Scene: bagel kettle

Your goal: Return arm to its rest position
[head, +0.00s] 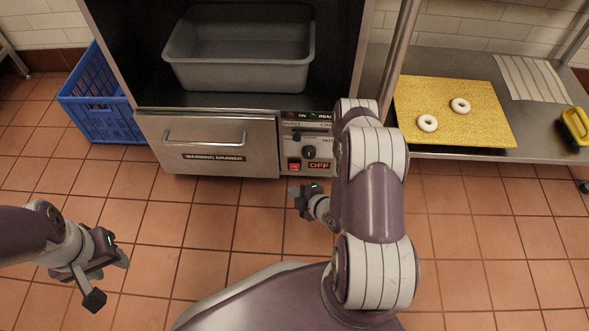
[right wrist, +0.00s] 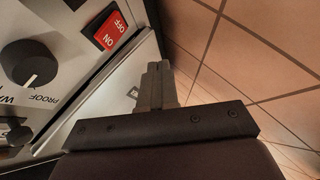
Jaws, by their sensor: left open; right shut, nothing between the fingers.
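My right gripper (head: 298,193) is in front of the warming drawer unit, just below its control panel (head: 308,150). The right wrist view shows its fingers (right wrist: 158,82) shut together with nothing between them, close to the panel's red ON/OFF switch (right wrist: 111,28) and black knob (right wrist: 33,65). In the head view the display by the red switch reads OFF. My left gripper (head: 110,279) is low at the left over the tiled floor, open and empty. Whether the right fingertips touch the unit cannot be told.
A grey tub (head: 240,75) sits inside the cabinet above the closed warming drawer (head: 215,150). A blue crate (head: 100,105) stands to the left. A steel table (head: 450,62) at right bears a yellow board (head: 455,92) with two bagels and a yellow-handled tool (head: 575,127). The floor between is clear.

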